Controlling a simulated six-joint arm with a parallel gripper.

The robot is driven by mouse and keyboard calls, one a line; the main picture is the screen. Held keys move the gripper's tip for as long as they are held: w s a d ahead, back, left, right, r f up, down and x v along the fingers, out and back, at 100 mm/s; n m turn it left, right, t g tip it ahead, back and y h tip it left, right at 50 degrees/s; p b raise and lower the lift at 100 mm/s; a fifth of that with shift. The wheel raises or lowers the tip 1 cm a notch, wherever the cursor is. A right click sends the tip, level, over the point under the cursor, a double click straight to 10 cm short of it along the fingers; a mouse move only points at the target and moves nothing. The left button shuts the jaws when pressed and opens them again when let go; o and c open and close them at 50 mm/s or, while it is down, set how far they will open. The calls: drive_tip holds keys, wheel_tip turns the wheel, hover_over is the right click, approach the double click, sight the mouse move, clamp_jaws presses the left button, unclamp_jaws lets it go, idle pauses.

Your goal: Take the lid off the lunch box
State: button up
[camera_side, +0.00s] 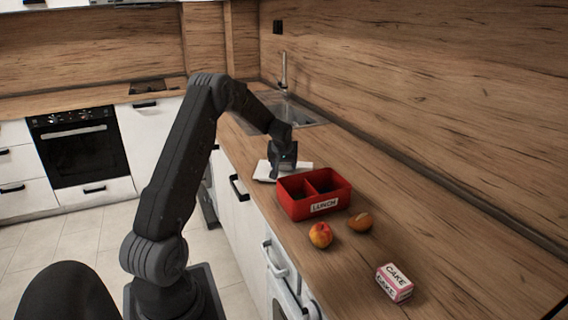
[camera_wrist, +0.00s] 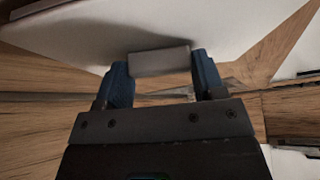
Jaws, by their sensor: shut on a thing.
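The red lunch box (camera_side: 313,199) stands open on the counter with a white "LUNCH" label on its front; a divider shows inside. My gripper (camera_side: 283,168) is just behind the box, toward the sink. The white lid (camera_side: 263,171) is under my gripper, off the box. In the wrist view my gripper (camera_wrist: 161,72) is shut on the grey handle (camera_wrist: 160,61) of the lid (camera_wrist: 190,25), one blue finger on each side. I cannot tell whether the lid touches the counter. My gripper hides part of the lid in the side view.
A peach-like fruit (camera_side: 320,235), a brown pear-like item (camera_side: 359,221) and a "CAKE" box (camera_side: 394,283) sit on the counter in front of the lunch box. The sink (camera_side: 290,111) is behind the lid. The splashback (camera_side: 430,110) runs along the right. Counter right of the box is clear.

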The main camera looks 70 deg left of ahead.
drive_tip(key=shift+f, duration=0.5)
drive_tip(key=o, duration=1)
